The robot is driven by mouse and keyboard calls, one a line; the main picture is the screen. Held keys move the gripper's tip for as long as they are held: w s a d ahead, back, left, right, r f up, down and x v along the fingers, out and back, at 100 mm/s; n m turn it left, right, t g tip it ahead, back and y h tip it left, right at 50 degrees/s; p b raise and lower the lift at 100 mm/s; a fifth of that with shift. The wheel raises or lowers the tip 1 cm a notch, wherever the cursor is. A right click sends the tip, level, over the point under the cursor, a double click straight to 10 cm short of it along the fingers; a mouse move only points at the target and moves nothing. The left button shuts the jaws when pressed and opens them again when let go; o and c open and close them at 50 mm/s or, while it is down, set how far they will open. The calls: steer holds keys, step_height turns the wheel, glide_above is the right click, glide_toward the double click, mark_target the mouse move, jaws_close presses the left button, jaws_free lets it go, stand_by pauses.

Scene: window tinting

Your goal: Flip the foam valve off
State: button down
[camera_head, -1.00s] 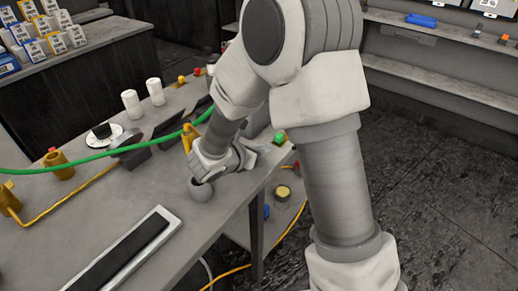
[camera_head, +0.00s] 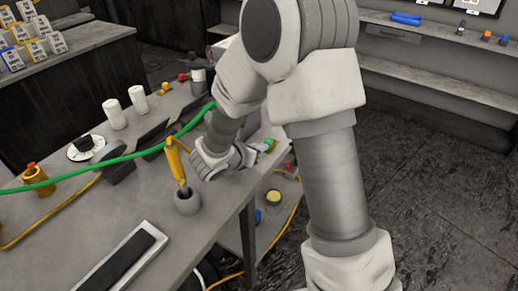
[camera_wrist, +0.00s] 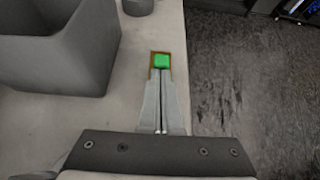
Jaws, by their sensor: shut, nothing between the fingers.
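A small green switch (camera_head: 269,145) in a brown-orange frame sits at the right edge of the workbench. It appears to be the foam valve, though no label is readable. In the wrist view the green switch (camera_wrist: 162,61) lies straight ahead of my fingertips. My gripper (camera_wrist: 161,82) is shut and empty, with its fingers together and their tips close to the frame's near side. I cannot tell whether they touch it. In the head view my gripper (camera_head: 257,152) is low over the bench edge beside the switch.
A yellow-handled tool (camera_head: 176,164) stands in a grey cup (camera_head: 187,203) left of my gripper. A green hose (camera_head: 130,157) crosses the bench. A large grey bin (camera_wrist: 60,50) is close on the left in the wrist view. Floor lies open to the right.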

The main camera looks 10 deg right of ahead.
steer(key=shift+w+d, duration=0.95)
steer(key=shift+r, duration=0.1)
steer(key=shift+d, duration=0.1)
steer(key=shift+s+a+r, duration=0.2)
steer(key=shift+a+r, duration=0.15)
steer(key=p+v, duration=0.2)
steer(key=v, duration=1.4)
steer(key=shift+s+a, duration=0.3)
steer(key=shift+s, duration=0.05)
steer(key=shift+f, duration=0.1)
